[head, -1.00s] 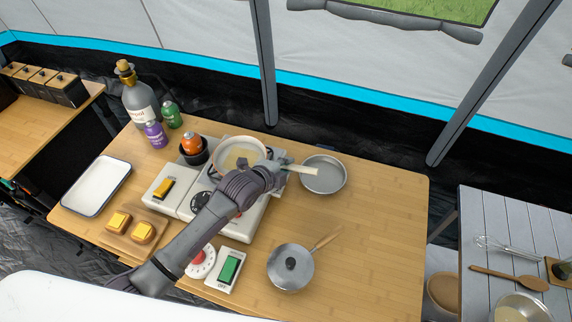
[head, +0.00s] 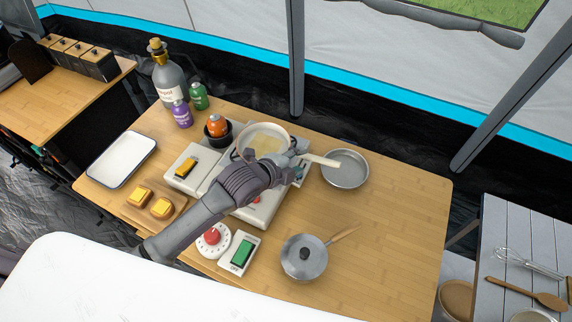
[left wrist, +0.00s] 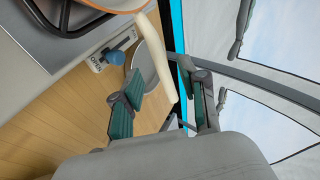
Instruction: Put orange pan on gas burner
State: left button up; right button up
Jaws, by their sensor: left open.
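The orange pan (head: 264,141), pale inside with a cream handle, is at the gas burner (head: 238,157) at the back of the table. Part of the dark grate shows at its left side; its base is hidden, so full contact cannot be told. My left gripper (head: 304,160) is open beside the pan, at its handle. In the left wrist view the orange rim (left wrist: 112,4) is at the top over the black grate (left wrist: 62,18). The cream handle (left wrist: 157,60) reaches toward the space between the spread fingers (left wrist: 165,112). My right gripper is not in view.
A steel pan (head: 345,168) lies just right of the handle. A red dial (head: 212,237), a green switch (head: 241,253) and a white tray (head: 122,160) are nearby. The table's right side is clear.

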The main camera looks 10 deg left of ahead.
pick_arm(q)
jog(key=v, duration=0.5)
jog(key=shift+s+a+r, duration=0.15)
jog(key=shift+s+r, duration=0.05)
jog(key=shift+s, duration=0.1)
